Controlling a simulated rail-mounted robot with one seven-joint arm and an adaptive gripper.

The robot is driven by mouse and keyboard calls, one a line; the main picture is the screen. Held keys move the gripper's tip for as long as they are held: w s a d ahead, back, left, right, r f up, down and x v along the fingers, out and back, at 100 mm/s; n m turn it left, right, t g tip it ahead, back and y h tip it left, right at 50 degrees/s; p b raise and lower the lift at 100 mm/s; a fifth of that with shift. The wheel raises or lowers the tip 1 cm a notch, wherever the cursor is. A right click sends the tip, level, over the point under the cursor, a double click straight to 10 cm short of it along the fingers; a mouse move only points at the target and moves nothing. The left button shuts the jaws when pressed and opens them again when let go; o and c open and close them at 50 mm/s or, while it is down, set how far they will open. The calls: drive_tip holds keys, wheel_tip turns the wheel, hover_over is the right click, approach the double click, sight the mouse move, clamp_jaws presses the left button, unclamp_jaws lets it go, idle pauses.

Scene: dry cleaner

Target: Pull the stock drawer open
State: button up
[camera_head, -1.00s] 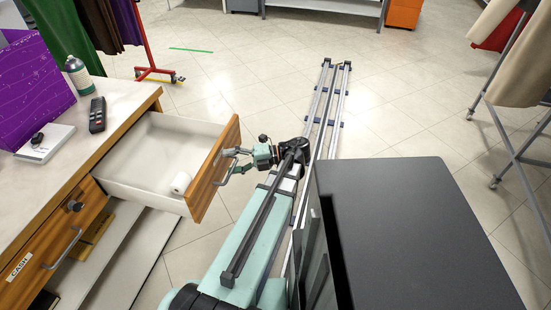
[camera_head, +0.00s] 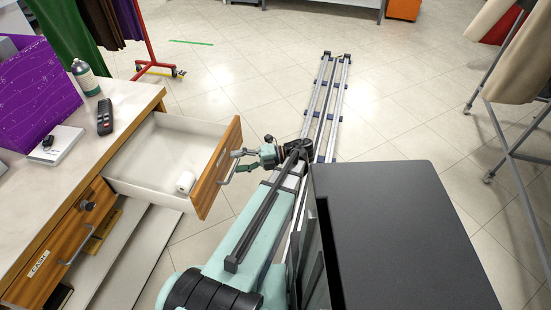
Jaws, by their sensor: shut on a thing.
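The stock drawer (camera_head: 214,170) has a wooden front and a white inside, and stands well out from the counter (camera_head: 112,149). A small white roll (camera_head: 186,182) lies in it near the front. The drawer's metal bar handle (camera_head: 229,172) is on its outer face. My gripper (camera_head: 238,157) is at the handle's upper part and shut on it. My arm reaches to it from the lower middle of the view. The exact finger contact is small and hard to see.
A second drawer marked CASH (camera_head: 68,238) is shut, nearer me. A dark box-shaped surface (camera_head: 400,220) fills the lower right. Floor rails (camera_head: 325,105) run behind my arm.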

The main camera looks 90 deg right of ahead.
drive_tip(key=shift+s+r+p, duration=0.35)
drive_tip(key=shift+r+p, duration=0.15)
drive_tip(key=shift+p, duration=0.55)
drive_tip(key=shift+s+f+p, duration=0.3)
drive_tip(key=shift+s+p, duration=0.2)
drive_tip(key=shift+p, duration=1)
drive_tip(key=shift+s, duration=0.1)
drive_tip(key=s+p, duration=0.1)
drive_tip(key=p, duration=0.2)
drive_tip(key=s+p, duration=0.1)
drive_tip(key=p, duration=0.1)
drive_tip(key=shift+f+p, duration=0.25)
drive_tip(key=shift+p, duration=0.15)
drive_tip(key=s+p, duration=0.1)
drive_tip(key=p, duration=0.3)
drive_tip(key=s+p, duration=0.1)
drive_tip(key=p, duration=0.1)
drive_tip(key=shift+s+d+f+p, duration=0.1)
drive_tip(key=shift+s+f+p, duration=0.15)
drive_tip(key=shift+s+p, duration=0.15)
drive_tip(key=shift+s+d+p, duration=0.1)
drive_tip(key=shift+s+p, duration=0.35)
drive_tip(key=shift+p, duration=0.6)
drive_tip(key=s+p, duration=0.1)
drive_tip(key=p, duration=0.2)
drive_tip(key=shift+s+f, duration=0.15)
drive_tip(key=shift+f, duration=0.05)
